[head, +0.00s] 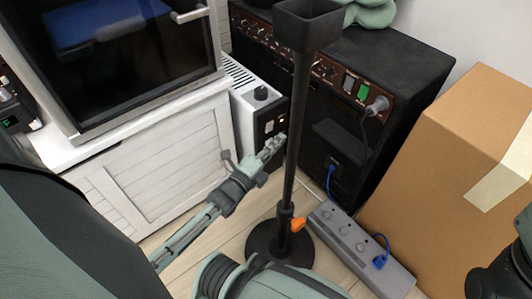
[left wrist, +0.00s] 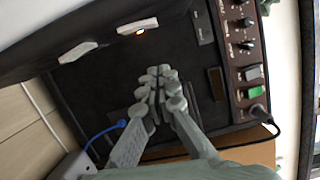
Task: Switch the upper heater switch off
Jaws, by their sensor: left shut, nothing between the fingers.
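The heater (head: 243,78) is a narrow white unit with a dark front panel, between the white cabinet and the black amplifier. Two pale switches stick out from its dark panel in the left wrist view. In the head view one pale switch (head: 269,127) shows just above my fingertips. My left gripper (head: 272,145) is shut and empty in front of the heater's panel; its fingers also show in the left wrist view (left wrist: 160,90), apart from both switches.
A black stand (head: 292,150) rises just right of my left gripper. The black amplifier (head: 400,60) has knobs and a green switch. A grey power strip (head: 345,235) lies on the floor; a cardboard box (head: 440,170) stands right. The white cabinet (head: 150,170) is left.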

